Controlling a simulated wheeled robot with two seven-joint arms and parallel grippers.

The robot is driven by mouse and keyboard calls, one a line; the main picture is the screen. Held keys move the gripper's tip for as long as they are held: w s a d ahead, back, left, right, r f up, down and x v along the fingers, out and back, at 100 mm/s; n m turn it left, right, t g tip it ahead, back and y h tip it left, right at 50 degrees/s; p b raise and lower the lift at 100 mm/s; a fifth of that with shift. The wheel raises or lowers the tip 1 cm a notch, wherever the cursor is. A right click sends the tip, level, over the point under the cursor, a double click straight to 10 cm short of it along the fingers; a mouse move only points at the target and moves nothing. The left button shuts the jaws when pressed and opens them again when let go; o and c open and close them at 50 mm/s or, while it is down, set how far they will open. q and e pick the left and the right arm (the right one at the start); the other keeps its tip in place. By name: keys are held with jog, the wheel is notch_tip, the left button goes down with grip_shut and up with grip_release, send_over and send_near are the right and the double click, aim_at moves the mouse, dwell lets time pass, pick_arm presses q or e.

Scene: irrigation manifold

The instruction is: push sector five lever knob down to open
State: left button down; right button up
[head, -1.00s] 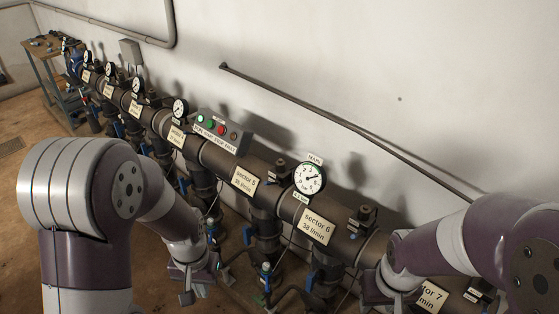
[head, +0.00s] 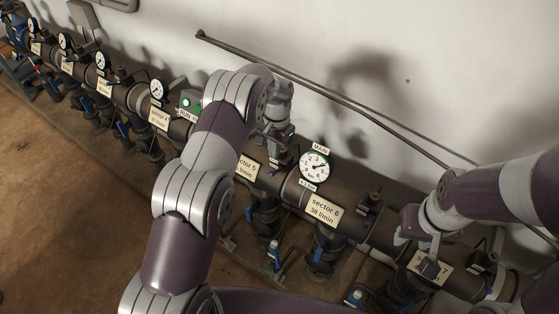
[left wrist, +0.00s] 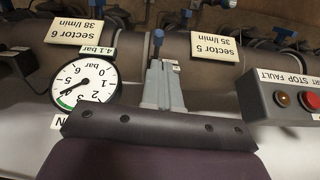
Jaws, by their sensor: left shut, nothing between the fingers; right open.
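The sector 5 label (head: 247,167) is on the large dark pipe, partly hidden by my left arm. It shows upside down in the left wrist view (left wrist: 214,47). My left gripper (head: 277,147) is above the pipe, near that label. In the left wrist view its grey fingers (left wrist: 164,65) are shut and empty. A blue knob (left wrist: 158,37) on a thin stem shows just past the fingertips; I cannot tell whether they touch. In the head view a blue lever (head: 249,213) shows below the sector 5 label. My right gripper (head: 432,268) is open by the sector 7 label.
The main gauge (head: 314,166) and the sector 6 label (head: 325,210) are right of my left gripper. A button box (left wrist: 290,100) is close on the other side. A slanted rod (head: 320,93) runs along the wall behind. Several branch pipes stand below.

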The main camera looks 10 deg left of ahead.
aim_at(273, 172)
pick_arm(q)
jog(key=shift+s+f+m, duration=0.1)
jog(key=shift+s+m, duration=0.2)
jog(key=shift+s, duration=0.05)
jog(key=f+b, duration=0.2)
jog(key=f, duration=0.1)
jog(key=f+b, duration=0.1)
jog(key=f, duration=0.1)
jog(key=shift+s, duration=0.3)
jog(key=shift+f+b, duration=0.35)
jog(key=shift+f, duration=0.2)
pick_arm(e)
jog(key=shift+s+d+f, duration=0.1)
jog(key=shift+f, duration=0.8)
jog(key=shift+s+d+f, duration=0.1)
jog(key=shift+f, duration=0.75)
